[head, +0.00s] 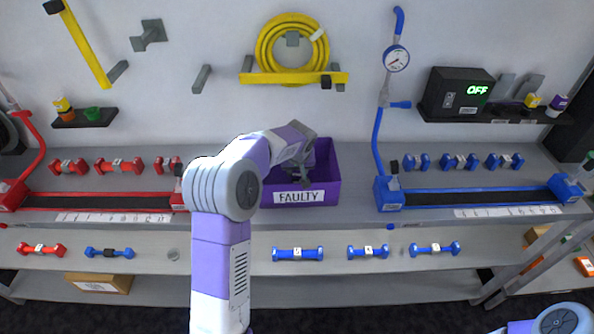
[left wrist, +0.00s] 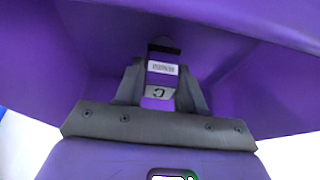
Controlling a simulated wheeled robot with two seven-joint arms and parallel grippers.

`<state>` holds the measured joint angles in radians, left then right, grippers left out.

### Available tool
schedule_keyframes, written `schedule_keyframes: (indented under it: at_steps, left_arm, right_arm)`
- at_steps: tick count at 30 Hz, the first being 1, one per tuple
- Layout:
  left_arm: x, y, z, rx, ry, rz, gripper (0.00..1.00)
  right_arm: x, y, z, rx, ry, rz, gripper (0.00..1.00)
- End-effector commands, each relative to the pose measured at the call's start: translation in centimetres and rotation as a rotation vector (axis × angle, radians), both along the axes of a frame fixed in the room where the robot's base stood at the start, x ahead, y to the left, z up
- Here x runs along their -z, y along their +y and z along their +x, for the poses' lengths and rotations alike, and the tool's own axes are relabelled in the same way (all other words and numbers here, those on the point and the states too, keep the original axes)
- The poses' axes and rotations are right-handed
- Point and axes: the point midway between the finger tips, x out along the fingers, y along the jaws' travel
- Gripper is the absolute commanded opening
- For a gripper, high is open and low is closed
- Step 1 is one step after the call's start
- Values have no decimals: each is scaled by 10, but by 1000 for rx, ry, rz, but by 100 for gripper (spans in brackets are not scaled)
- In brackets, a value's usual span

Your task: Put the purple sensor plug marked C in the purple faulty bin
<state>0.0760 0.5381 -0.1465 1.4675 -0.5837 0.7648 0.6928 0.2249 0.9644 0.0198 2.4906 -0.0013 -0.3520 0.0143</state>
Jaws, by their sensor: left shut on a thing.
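The purple bin (head: 332,192) labelled FAULTY stands on the upper grey shelf near the middle of the head view. My left gripper (head: 307,163) reaches down into it from the left. In the left wrist view the gripper (left wrist: 160,80) is shut on the purple sensor plug (left wrist: 159,92), which shows a C and a small white label. Purple bin walls (left wrist: 235,55) surround the plug on the far side and both sides. I cannot tell whether the plug touches the bin floor. In the head view the plug is hidden by my gripper. My right gripper is out of view.
A blue rail (head: 480,198) lies right of the bin, a red rail (head: 100,201) to its left. Another purple-topped plug (head: 557,104) and a yellow one (head: 532,100) stand on the black right wall shelf. A yellow hose coil (head: 290,45) hangs behind the bin.

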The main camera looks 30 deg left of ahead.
Motion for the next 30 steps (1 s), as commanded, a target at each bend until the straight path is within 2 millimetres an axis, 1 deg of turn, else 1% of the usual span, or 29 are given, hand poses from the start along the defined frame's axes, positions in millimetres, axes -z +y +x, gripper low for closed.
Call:
schedule_keyframes:
  at_steps: [3, 7, 8, 12, 20, 23, 26, 30]
  left_arm:
    - [-1, 0, 0, 0, -2, 0, 4]
    - [3, 0, 0, 0, -2, 0, 4]
    - [3, 0, 0, 0, -1, 0, 41]
    - [2, 0, 0, 0, -1, 0, 63]
    - [2, 0, 0, 0, -1, 0, 64]
    - [-2, 0, 0, 0, -1, 1, 64]
    - [-14, -2, -3, 1, -4, 1, 64]
    - [-41, -9, -11, 2, -6, 0, 64]
  right_arm:
    - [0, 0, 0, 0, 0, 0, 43]
    - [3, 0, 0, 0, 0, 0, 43]
    - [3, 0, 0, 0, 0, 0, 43]
    - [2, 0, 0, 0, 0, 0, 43]
    - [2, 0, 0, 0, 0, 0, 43]
    - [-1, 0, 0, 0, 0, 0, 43]
    - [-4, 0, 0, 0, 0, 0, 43]
    - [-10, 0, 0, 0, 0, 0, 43]
